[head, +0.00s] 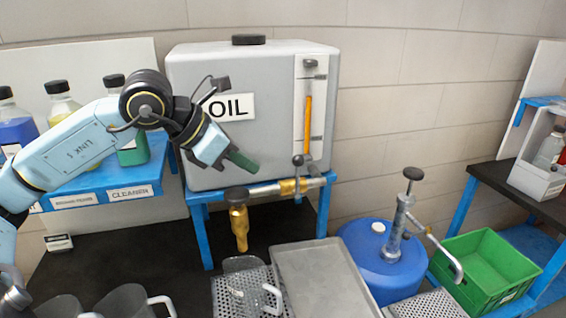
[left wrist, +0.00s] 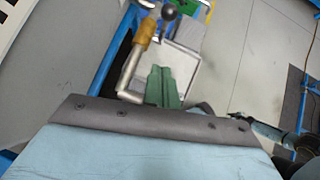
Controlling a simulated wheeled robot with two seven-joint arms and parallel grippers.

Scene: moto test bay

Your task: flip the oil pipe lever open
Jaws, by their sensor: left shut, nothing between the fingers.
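The grey oil tank (head: 205,160) stands on a blue stand. A pipe (head: 262,191) with a brass fitting runs along its lower front. The lever, with a dark ball knob (head: 298,160), stands upright at the right part of the pipe. The pipe ends at left in a brass spout (head: 239,222) pointing down. My left gripper (head: 243,162) has green fingers, shut and empty, in front of the tank, left of the knob and apart from it. In the left wrist view, the shut fingers (left wrist: 172,84) are below the knob (left wrist: 168,13) and beside the brass fitting (left wrist: 148,32).
Below the spout stands a clear jug (head: 243,285) on a perforated tray, beside a grey tray (head: 320,280). A blue drum (head: 362,258) with a hand pump and a green crate (head: 487,262) are at right. Bottles stand on a blue shelf (head: 90,185) at left, near my arm.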

